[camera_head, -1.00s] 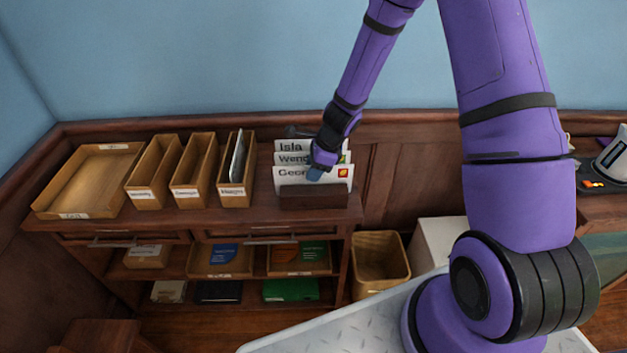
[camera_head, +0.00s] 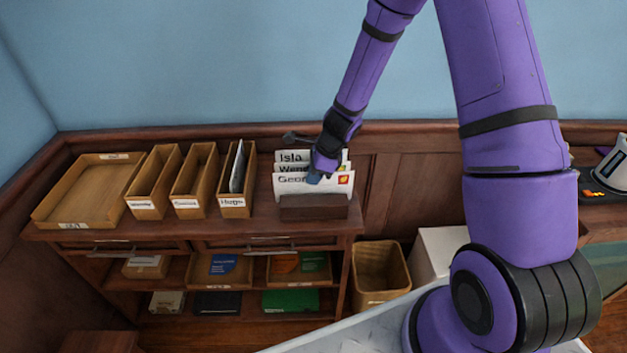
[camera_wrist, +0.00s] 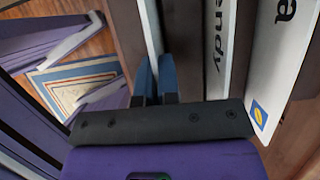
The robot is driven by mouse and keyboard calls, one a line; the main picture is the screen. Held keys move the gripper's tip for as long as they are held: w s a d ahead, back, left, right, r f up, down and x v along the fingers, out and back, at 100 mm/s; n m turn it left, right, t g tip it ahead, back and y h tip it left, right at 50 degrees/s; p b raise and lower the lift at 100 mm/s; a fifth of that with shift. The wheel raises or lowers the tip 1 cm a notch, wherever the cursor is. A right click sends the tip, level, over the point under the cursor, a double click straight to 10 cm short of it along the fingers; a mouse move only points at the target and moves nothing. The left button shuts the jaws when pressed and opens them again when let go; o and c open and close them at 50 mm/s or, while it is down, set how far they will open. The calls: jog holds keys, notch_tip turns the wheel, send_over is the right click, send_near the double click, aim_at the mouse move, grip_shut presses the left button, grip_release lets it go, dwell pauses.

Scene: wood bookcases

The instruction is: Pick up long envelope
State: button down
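White envelopes stand upright in a dark wooden holder (camera_head: 313,207) on top of the bookcase. The front envelope (camera_head: 322,186) reads "Geor..." and has a yellow and red stamp. Behind it are the "Wend..." envelope (camera_head: 291,168) and the "Isla" envelope (camera_head: 290,155).
Narrow wooden boxes (camera_head: 236,205) with name labels stand left of the holder, one with dark and white items inside. A shallow wooden tray (camera_head: 75,208) lies at far left. A wicker bin (camera_head: 380,285) and a white box (camera_head: 440,250) are on the floor to the right.

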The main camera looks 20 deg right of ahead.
jog(key=shift+r, duration=4.3)
